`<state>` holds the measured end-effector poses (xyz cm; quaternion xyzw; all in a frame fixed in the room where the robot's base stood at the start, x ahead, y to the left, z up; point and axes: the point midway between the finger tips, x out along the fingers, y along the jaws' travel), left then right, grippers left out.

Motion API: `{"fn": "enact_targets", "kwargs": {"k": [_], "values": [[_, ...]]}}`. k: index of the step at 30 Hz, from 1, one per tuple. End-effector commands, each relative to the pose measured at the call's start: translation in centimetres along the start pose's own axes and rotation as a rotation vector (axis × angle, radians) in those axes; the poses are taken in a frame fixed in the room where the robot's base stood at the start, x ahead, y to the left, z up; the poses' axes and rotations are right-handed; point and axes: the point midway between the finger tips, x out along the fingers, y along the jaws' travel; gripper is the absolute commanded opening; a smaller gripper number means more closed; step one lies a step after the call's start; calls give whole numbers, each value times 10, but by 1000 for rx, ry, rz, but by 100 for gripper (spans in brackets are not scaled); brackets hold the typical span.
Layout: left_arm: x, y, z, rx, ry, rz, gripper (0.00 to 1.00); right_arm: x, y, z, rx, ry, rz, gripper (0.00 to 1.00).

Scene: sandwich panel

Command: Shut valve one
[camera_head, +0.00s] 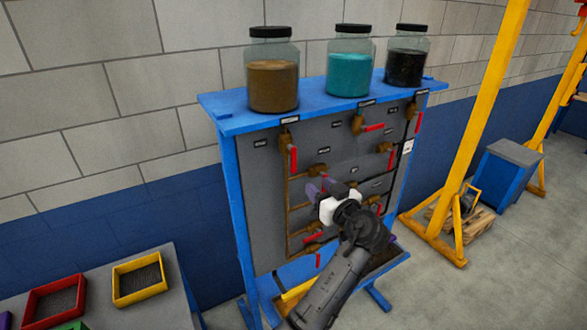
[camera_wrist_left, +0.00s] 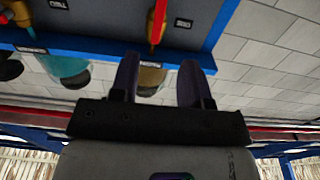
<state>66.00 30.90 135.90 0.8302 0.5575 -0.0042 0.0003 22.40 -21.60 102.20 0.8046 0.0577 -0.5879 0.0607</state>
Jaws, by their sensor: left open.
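A grey panel (camera_head: 262,200) in a blue frame carries several brass valves with red handles. The upper left valve (camera_head: 290,150), below the brown jar, has its red handle hanging down; the labels are too small to read, so I cannot tell which is valve one. My left gripper (camera_head: 318,188) is in front of the panel's middle, below and right of that valve, with purple fingers. In the left wrist view the fingers (camera_wrist_left: 158,75) are spread with nothing between them, and a red valve handle (camera_wrist_left: 157,22) shows beyond them. My right gripper is not in view.
Jars with brown (camera_head: 273,85), teal (camera_head: 349,72) and black (camera_head: 405,62) contents stand on the blue top shelf (camera_head: 318,104). Other valves (camera_head: 372,127) and pipes crowd the panel. Red (camera_head: 55,284) and yellow (camera_head: 115,288) bins stand lower left. A yellow post (camera_head: 475,130) rises right.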

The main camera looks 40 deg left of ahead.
Motion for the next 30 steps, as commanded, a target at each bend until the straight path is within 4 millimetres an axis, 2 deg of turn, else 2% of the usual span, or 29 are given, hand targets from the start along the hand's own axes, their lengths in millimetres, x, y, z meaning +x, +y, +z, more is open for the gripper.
{"fn": "enact_targets", "kwargs": {"k": [5,19,24,30], "values": [[21,0,-7,-5,11,-8,43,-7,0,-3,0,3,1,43],[104,0,-6,-2,8,-6,43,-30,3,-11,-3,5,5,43],[123,0,-6,-4,8,-5,43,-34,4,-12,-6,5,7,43],[134,0,-5,-4,8,-4,43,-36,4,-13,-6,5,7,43]]}}
